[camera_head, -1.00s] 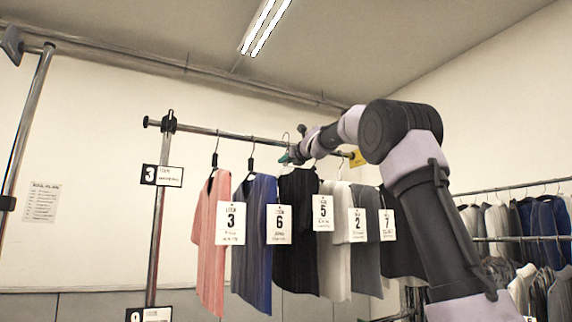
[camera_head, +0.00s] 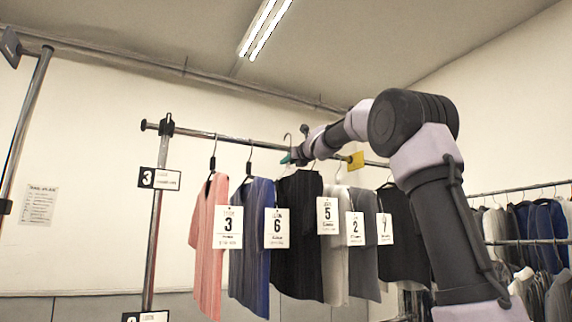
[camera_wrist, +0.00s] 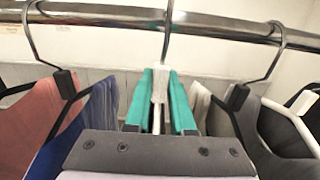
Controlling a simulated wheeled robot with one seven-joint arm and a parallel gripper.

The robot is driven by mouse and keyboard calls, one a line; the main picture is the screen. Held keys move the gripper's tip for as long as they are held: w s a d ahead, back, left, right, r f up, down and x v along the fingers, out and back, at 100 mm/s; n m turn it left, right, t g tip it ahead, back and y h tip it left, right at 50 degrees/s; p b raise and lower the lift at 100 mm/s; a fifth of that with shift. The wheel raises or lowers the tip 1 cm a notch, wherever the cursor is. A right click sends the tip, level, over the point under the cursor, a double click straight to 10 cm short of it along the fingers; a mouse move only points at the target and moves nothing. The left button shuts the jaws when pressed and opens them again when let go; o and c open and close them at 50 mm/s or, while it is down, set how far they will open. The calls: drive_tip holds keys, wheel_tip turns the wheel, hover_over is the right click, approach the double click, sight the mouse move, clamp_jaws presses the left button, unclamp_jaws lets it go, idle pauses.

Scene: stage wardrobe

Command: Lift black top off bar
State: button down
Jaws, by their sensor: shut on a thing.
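The black top (camera_head: 298,235) hangs in the middle of the row on the bar (camera_head: 232,139), between a blue garment and a pale one. My gripper (camera_head: 288,159) is at its hanger, just below the bar. In the wrist view my teal fingers (camera_wrist: 160,101) are shut on the pale neck of the hanger (camera_wrist: 167,40). The hook rises in front of the bar and leaves the picture at the top. In the head view its curve stands above the bar; I cannot tell whether it touches. The black top is hidden behind my gripper in the wrist view.
A pink top (camera_head: 209,245) and a blue garment (camera_head: 251,245) hang to the left. Pale, grey and dark garments hang close on the right, with numbered tags. A yellow tag (camera_head: 356,160) is near the bar. Another full rack (camera_head: 530,239) stands at the far right.

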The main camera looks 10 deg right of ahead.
drive_tip(key=shift+v, duration=2.4)
drive_tip(key=shift+s, duration=0.1)
drive_tip(key=v, duration=4.8)
drive_tip(key=shift+r, duration=0.2)
